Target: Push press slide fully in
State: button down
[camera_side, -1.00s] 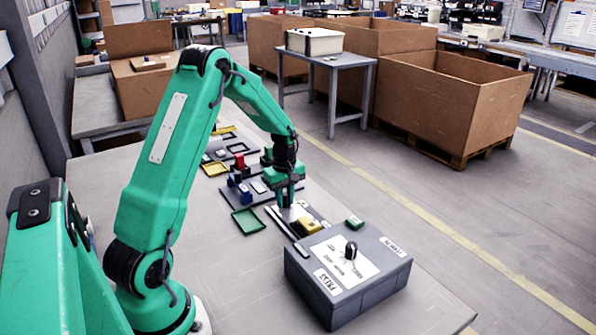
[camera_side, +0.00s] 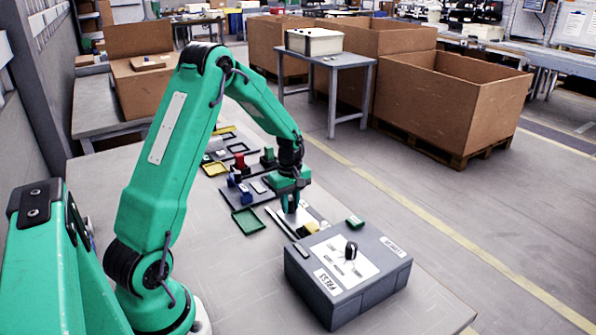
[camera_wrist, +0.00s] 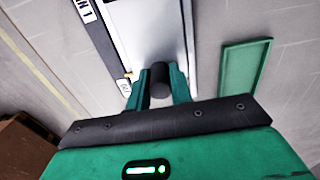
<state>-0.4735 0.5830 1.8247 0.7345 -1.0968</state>
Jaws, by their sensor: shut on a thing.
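My gripper (camera_side: 290,206) points down over the pale plate of the press slide on the workbench. In the wrist view, its two green fingers (camera_wrist: 160,92) are closed on a black round knob (camera_wrist: 160,76). The knob stands over a white and grey strip (camera_wrist: 140,28), which looks like the slide. In the side view the fingers hide the knob, and I cannot tell how far in the slide is.
A grey box (camera_side: 350,290) labelled PRESS, with a black knob on top, stands at the near right. A green tray (camera_side: 248,221) lies left of the gripper. Coloured blocks and trays fill the bench farther back.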

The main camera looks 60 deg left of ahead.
aim_at(317, 229)
jog(key=shift+w+d, duration=0.1)
jog(key=shift+d, duration=6.55)
jog(key=c, duration=1.2)
grip_release()
jog(key=shift+o, duration=0.2)
jog(key=shift+r, duration=3.5)
